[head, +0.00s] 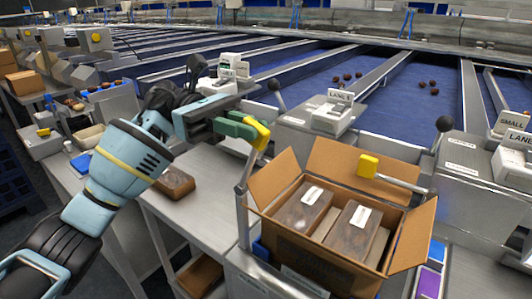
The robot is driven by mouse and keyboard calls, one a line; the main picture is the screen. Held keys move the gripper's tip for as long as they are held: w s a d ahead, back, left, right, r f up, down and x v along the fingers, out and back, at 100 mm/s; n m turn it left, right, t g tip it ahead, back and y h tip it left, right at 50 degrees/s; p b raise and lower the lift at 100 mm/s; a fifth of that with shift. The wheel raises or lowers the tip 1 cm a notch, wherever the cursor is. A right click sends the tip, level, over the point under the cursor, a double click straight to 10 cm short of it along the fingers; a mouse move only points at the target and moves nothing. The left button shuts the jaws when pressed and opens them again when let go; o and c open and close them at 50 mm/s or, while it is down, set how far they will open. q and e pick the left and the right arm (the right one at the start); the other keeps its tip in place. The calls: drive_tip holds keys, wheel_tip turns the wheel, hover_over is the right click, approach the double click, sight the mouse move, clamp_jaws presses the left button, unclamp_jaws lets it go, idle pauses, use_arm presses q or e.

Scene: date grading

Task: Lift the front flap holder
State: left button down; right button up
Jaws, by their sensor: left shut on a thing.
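A flap holder (251,166), a grey metal arm with a yellow end, stands tilted up at the left side of an open cardboard box (312,252). My left gripper (258,133), with green fingers, is shut on its yellow end, above and left of the box. The exact contact is partly hidden by the fingers. A second flap holder with a yellow pad (369,166) reaches over the box's back flap from the right. The box's flaps stand open, and two dark packs with white labels (311,197) lie inside. My right gripper is not in view.
A brown pack (174,183) lies on the steel table left of the box. A label printer (333,112) and black-knobbed levers stand behind the box. Purple and blue items (430,281) lie right of it. Blue lanes with a few dates run behind.

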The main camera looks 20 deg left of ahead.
use_arm(q)
drive_tip(key=a+h+b, duration=0.1)
drive_tip(key=w+a+h+b, duration=0.1)
drive_tip(key=a+g+h+b, duration=0.1)
drive_tip(key=shift+w+a+f, duration=0.25)
drive_tip(key=shift+a+f, duration=0.05)
drive_tip(key=shift+a, duration=0.05)
drive_tip(key=shift+w+a+f+g+h+b, duration=0.1)
drive_tip(key=shift+w+a+g+h+b, duration=0.2)
drive_tip(key=shift+a+h+b, duration=0.45)
drive_tip(key=shift+w+a+f+g+h+b, duration=0.15)
drive_tip(key=shift+a+g+h+b, duration=0.15)
drive_tip(key=shift+a+h+b, duration=0.4)
drive_tip(key=shift+d+r, duration=0.1)
drive_tip(key=c, duration=1.7)
unclamp_jaws()
